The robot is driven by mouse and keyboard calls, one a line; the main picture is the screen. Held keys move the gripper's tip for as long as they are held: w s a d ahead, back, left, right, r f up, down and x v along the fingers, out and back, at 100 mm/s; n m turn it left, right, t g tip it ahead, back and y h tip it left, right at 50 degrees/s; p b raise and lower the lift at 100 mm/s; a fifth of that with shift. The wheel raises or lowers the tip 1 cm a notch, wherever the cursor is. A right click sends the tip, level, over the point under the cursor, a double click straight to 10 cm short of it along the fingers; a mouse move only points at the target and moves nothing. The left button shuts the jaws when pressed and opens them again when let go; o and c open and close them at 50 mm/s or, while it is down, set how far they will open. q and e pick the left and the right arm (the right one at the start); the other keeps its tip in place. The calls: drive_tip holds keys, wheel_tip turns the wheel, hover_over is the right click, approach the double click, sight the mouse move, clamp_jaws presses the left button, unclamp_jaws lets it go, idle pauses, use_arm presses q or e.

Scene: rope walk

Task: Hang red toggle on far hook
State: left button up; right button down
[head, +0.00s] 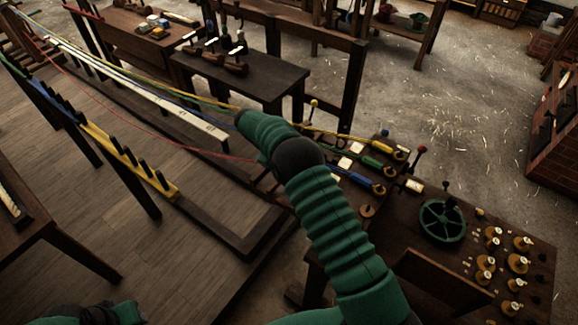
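A thin red rope (160,137) runs from the upper left, sags, and passes behind my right arm. I cannot make out the red toggle; the arm hides the rope's near end. My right arm reaches in from the bottom and ends over the ropes, where its wrist hides the gripper, so its fingers and anything in them do not show. Yellow, green and blue rope ends (378,188) sit side by side at the near bench (340,225). I cannot single out the far hook. Part of my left arm shows at the bottom left, its fingers out of view.
A pegged rail with blue and yellow sections (125,160) stands at the left. A dark table (275,82) with tools stands behind the ropes. Floor is open at right.

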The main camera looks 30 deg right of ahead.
use_arm(q)
drive_tip(key=shift+a+f, duration=0.1)
drive_tip(key=shift+a, duration=0.2)
use_arm(e)
drive_tip(key=shift+a+f, duration=0.1)
drive_tip(key=shift+a, duration=0.15)
use_arm(q)
drive_tip(key=shift+d, duration=0.15)
use_arm(e)
drive_tip(key=shift+d+f, duration=0.15)
drive_tip(key=c, duration=1.1)
unclamp_jaws()
drive_tip(key=shift+c, duration=0.2)
wheel_tip(320, 180, up, 8)
drive_tip(key=p, duration=0.5)
use_arm(q)
drive_tip(key=v, duration=0.2)
drive_tip(key=w+v, duration=0.1)
drive_tip(key=v, duration=0.2)
drive_tip(key=shift+r, duration=0.25)
use_arm(e)
drive_tip(key=shift+s, duration=0.1)
